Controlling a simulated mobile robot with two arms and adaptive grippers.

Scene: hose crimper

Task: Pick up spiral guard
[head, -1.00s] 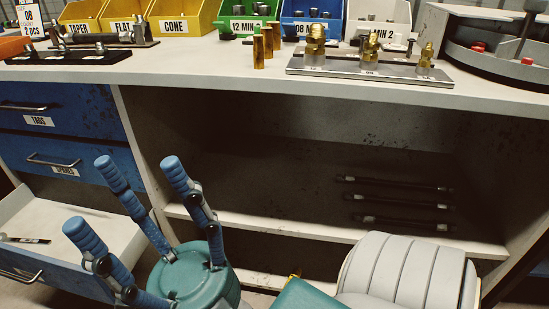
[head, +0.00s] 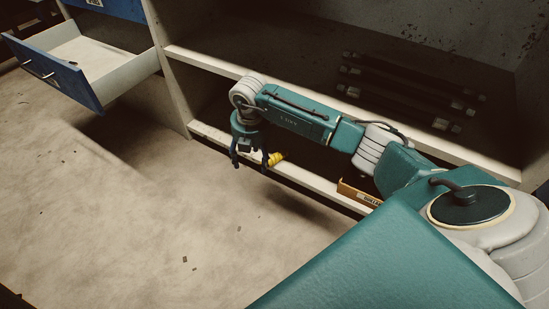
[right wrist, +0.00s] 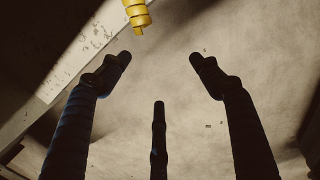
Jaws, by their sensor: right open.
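The spiral guard looks to be the yellow coiled piece (head: 276,158) at the front edge of the lowest shelf in the head view. One end of it also shows at the top of the right wrist view (right wrist: 138,14); the rest is cut off there. My right gripper (head: 250,163) points down in front of the shelf, just left of the yellow piece. Its three dark fingers are spread and empty in the right wrist view (right wrist: 160,78), with the yellow end beyond the fingertips. My left gripper is out of view.
Several dark hoses (head: 408,95) lie on the shelf above. A small orange-brown labelled box (head: 358,194) is on the low shelf, partly behind my arm. An open blue drawer (head: 60,70) juts out at upper left. The floor (head: 130,220) is largely clear.

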